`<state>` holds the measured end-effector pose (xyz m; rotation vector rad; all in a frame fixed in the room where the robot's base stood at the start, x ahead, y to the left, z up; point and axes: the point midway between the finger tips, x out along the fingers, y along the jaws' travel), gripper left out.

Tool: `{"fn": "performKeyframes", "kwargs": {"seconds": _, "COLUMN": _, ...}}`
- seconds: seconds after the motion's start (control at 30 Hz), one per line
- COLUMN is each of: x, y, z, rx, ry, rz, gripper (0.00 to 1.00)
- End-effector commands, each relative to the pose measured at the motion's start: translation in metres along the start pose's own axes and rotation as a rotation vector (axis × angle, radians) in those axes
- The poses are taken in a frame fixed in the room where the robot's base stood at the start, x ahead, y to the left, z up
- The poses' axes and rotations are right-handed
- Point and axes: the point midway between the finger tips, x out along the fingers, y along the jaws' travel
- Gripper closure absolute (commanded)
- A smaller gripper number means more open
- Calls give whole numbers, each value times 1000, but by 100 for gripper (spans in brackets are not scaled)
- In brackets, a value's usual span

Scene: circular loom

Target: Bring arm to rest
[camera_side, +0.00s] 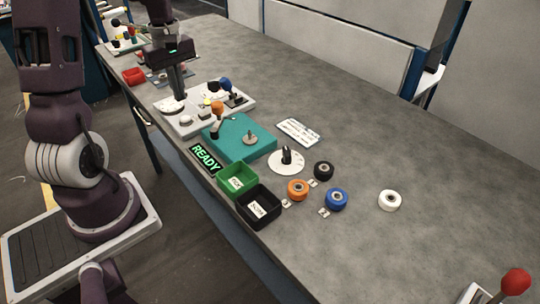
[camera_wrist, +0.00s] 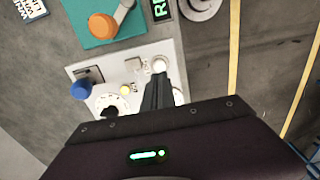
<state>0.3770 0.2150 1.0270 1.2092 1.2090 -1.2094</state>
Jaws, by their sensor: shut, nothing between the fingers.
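My gripper (camera_side: 181,95) is shut and empty, pointing down over the left part of a white control panel (camera_side: 186,130). In the wrist view its closed fingers (camera_wrist: 159,76) reach over the same panel (camera_wrist: 143,72), close to a round white button. I cannot tell whether the fingertips touch the panel. The panel also carries a dial, a yellow button and a blue-knobbed lever (camera_wrist: 81,90). A teal plate (camera_side: 229,146) with an orange-topped part (camera_side: 217,107) lies beside the panel. A dark sign (camera_side: 206,158) reads READY in green.
A green bin (camera_side: 222,187) and a black bin (camera_side: 245,215) stand at the table's front edge. Orange (camera_side: 298,190), blue (camera_side: 336,199), black (camera_side: 324,170) and white (camera_side: 390,201) spools lie to the right. A red bin (camera_side: 134,76) is further back. The table's right side is mostly clear.

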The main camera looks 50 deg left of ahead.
Motion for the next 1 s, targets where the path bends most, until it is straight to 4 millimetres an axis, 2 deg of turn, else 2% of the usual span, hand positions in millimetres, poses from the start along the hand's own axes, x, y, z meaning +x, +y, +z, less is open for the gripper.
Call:
{"fn": "performKeyframes", "kwargs": {"seconds": 0.07, "x": -2, "y": 1, "z": 2, "rx": 9, "ry": 2, "rz": 3, "gripper": 100}}
{"fn": "performKeyframes", "kwargs": {"seconds": 0.17, "x": -27, "y": 7, "z": 30, "rx": 141, "ry": 29, "rz": 41, "gripper": 100}}
{"fn": "performKeyframes", "kwargs": {"seconds": 0.27, "x": -76, "y": 5, "z": 98, "rx": 456, "ry": 94, "rz": 124, "gripper": 100}}
{"fn": "performKeyframes", "kwargs": {"seconds": 0.3, "x": -94, "y": -3, "z": 129, "rx": 606, "ry": 127, "rz": 161, "gripper": 100}}
{"fn": "performKeyframes", "kwargs": {"seconds": 0.33, "x": -105, "y": -12, "z": 151, "rx": 717, "ry": 151, "rz": 188, "gripper": 100}}
{"fn": "performKeyframes", "kwargs": {"seconds": 0.4, "x": -122, "y": -38, "z": 194, "rx": 962, "ry": 210, "rz": 246, "gripper": 100}}
{"fn": "performKeyframes", "kwargs": {"seconds": 0.5, "x": -133, "y": -77, "z": 234, "rx": 1247, "ry": 290, "rz": 315, "gripper": 100}}
{"fn": "performKeyframes", "kwargs": {"seconds": 0.6, "x": -133, "y": -106, "z": 254, "rx": 1436, "ry": 349, "rz": 361, "gripper": 100}}
{"fn": "performKeyframes", "kwargs": {"seconds": 0.7, "x": -132, "y": -119, "z": 261, "rx": 1524, "ry": 380, "rz": 382, "gripper": 100}}
{"fn": "performKeyframes", "kwargs": {"seconds": 1.0, "x": -132, "y": -121, "z": 262, "rx": 1540, "ry": 386, "rz": 385, "gripper": 100}}
